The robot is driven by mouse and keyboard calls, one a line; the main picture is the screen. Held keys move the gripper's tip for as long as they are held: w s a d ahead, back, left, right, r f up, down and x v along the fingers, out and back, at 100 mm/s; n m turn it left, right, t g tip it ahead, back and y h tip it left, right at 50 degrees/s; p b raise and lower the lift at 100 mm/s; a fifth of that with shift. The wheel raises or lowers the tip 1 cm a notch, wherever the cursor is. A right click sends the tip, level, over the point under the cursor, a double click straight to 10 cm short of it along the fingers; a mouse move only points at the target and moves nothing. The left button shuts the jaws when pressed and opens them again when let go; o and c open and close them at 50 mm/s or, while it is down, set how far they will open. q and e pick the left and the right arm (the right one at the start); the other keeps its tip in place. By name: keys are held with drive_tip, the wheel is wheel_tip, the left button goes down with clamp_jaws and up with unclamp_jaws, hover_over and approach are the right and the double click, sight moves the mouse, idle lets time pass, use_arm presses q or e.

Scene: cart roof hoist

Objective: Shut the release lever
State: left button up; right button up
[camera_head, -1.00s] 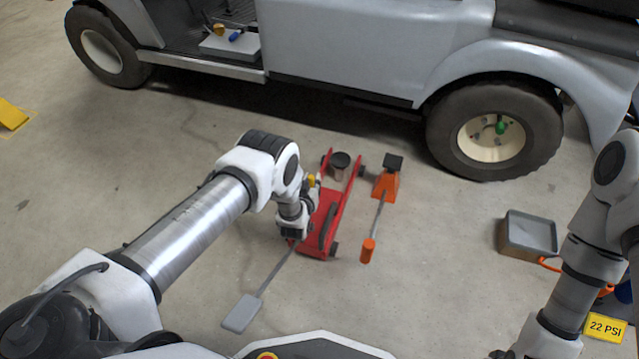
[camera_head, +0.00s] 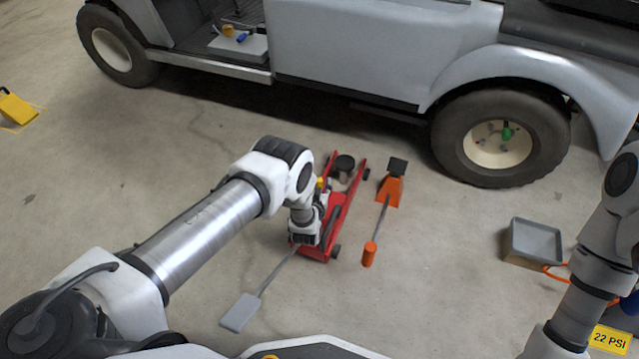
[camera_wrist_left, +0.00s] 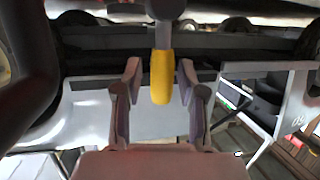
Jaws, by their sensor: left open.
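The red floor jack (camera_head: 346,205) stands on the floor, with a long grey pedal (camera_head: 240,312) reaching toward me. A small yellow grip (camera_head: 320,183), which looks like the release lever, shows at the jack's left side. In the left wrist view the yellow grip (camera_wrist_left: 161,80) hangs from a grey rod. My left gripper (camera_wrist_left: 160,88) is open, one finger on each side of the yellow grip, with gaps between. In the head view the left wrist and gripper (camera_head: 319,205) are beside the jack and hide part of its left side. My right gripper is out of view.
An orange jack stand (camera_head: 389,190) with an orange-gripped bar stands just right of the jack. The cart's wheel (camera_head: 500,140) and body are behind. A grey tray (camera_head: 536,240) and a "22 PSI" sign (camera_head: 610,340) are at right.

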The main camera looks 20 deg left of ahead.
use_arm(q)
drive_tip(key=shift+s, duration=0.1)
drive_tip(key=v, duration=1.1)
drive_tip(key=shift+s, duration=0.4)
